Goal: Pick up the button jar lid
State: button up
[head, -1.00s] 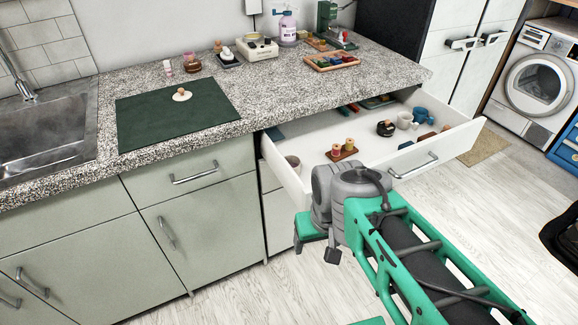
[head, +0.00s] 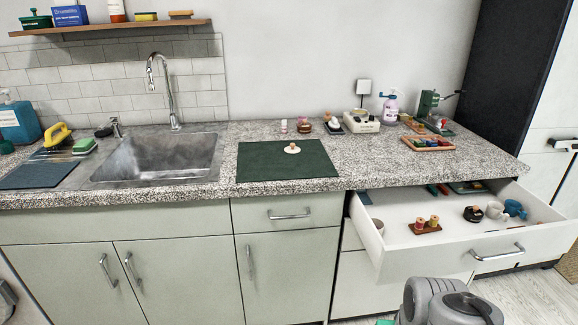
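A small round white lid with a light wooden knob (head: 292,150) lies on the dark green mat (head: 262,168) on the counter. It looks like the button jar lid, and nothing covers it. A small brownish jar (head: 304,127) stands behind the mat and may be the button jar; its contents are too small to tell. Only a grey part of my arm shows at the bottom right, in front of the drawer. My gripper's fingers are not visible, and the arm is well apart from the lid.
An open white drawer (head: 450,258) juts out at right, holding a thread spool stand (head: 425,226), a cup and other items. The sink (head: 160,158) is left of the mat. A wooden tray (head: 428,144), a white device (head: 360,122) and a spray bottle (head: 390,110) stand at the counter's right.

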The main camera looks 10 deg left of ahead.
aim_at(291, 149)
jog(key=z, duration=0.05)
jog(key=k, duration=0.7)
jog(key=u, duration=1.15)
jog(key=i, duration=0.7)
jog(key=u, duration=0.5)
jog(key=i, duration=0.9)
jog(key=z, duration=0.45)
